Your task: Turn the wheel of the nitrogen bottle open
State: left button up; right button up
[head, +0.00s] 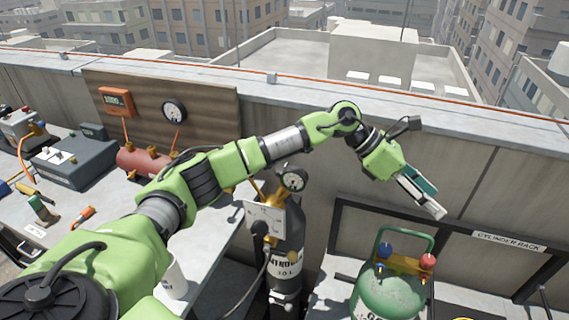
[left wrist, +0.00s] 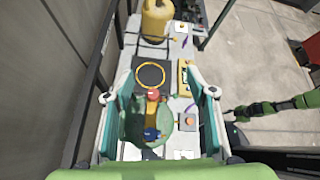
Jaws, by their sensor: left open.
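The nitrogen bottle (head: 285,262) is a dark grey upright cylinder with a white label, in the lower middle of the head view. A round gauge (head: 292,180), brass fittings and a white marked plate (head: 264,214) are at its top. A small dark round knob (head: 260,228) shows at the plate; I cannot tell whether it is the wheel. My left gripper (head: 428,197) is open and empty, to the right of the bottle and apart from it. In the left wrist view my open left fingers (left wrist: 160,82) frame a green cylinder (left wrist: 132,125) below, not the nitrogen bottle.
The green cylinder (head: 390,294) has red and blue knobs. A dark cylinder rack (head: 508,241) stands behind it by the parapet. A bench at left holds a grey case (head: 72,160) and a red tank (head: 142,160). A yellow cylinder (left wrist: 157,20) shows in the left wrist view.

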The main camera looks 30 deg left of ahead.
pick_arm(q)
jog(key=w+a+r+y, duration=0.1)
jog(key=a+y, duration=0.2)
jog(key=a, duration=0.6)
jog(key=w+a+y, duration=0.2)
jog(key=a+y, duration=0.1)
jog(key=a, duration=0.5)
jog(key=g+y, duration=0.2)
jog(key=y, duration=0.3)
send_near(284, 168)
jog(key=shift+n, duration=0.4)
notch_tip(284, 168, down, 9)
jog(key=p, duration=0.2)
jog(key=shift+w+r+p, duration=0.15)
jog(key=shift+p, duration=0.25)
jog(key=c, duration=1.1)
